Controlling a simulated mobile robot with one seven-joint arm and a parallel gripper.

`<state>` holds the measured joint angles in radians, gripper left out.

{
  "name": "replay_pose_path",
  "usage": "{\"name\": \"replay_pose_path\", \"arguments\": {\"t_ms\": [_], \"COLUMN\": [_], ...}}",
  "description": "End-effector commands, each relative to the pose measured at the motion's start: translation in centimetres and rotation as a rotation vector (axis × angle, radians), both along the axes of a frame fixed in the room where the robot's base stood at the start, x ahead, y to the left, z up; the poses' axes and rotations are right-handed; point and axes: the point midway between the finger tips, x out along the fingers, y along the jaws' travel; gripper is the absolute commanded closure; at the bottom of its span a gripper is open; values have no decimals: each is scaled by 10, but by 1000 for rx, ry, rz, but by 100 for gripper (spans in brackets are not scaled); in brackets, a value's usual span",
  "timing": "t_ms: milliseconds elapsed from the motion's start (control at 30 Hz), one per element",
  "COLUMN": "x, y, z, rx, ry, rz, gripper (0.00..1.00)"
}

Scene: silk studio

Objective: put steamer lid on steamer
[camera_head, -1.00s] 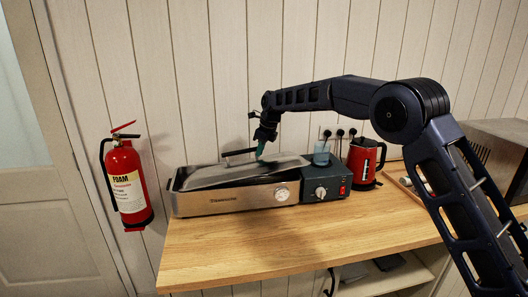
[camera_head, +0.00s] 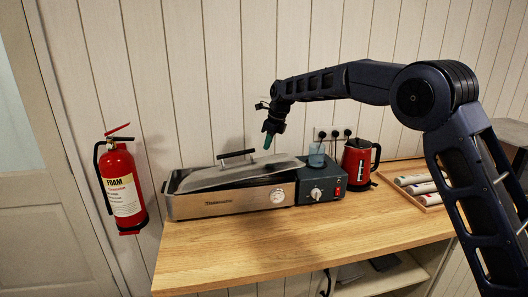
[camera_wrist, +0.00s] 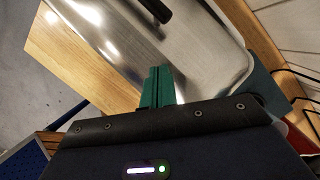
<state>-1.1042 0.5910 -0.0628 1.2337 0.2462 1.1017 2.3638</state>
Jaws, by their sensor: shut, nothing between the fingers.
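The steamer (camera_head: 222,204) is a long silver box with a dial, standing on the wooden counter against the wall. Its grey metal lid (camera_head: 240,174) with a black handle (camera_head: 236,154) lies on top, askew, with a dark opening showing at the left end. In the wrist view the shiny lid (camera_wrist: 200,45) fills the upper middle, and its handle shows at the top. My gripper (camera_head: 268,144) has green fingers, closed together and empty, just above the right part of the lid. In the wrist view the fingers (camera_wrist: 158,84) point toward the lid; whether they touch it is unclear.
A red kettle (camera_head: 356,165) and a wooden tray (camera_head: 428,196) of rolls stand right. The front counter (camera_head: 270,250) is clear. A fire extinguisher (camera_head: 123,190) hangs left.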

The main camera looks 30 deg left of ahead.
Motion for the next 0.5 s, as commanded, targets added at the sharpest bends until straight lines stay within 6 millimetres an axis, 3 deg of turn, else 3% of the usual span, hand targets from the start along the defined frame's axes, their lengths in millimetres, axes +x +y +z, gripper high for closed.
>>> {"name": "replay_pose_path", "arguments": {"t_ms": [100, 367, 433, 500], "x": [1, 3, 9, 23], "y": [-6, -14, -24, -49], "z": [21, 45, 46, 44], "rx": [2, -1, -15, -54], "ry": [-2, 0, -8, -30], "rz": [-1, 1, 11, 45], "gripper": [100, 100, 100, 100]}}
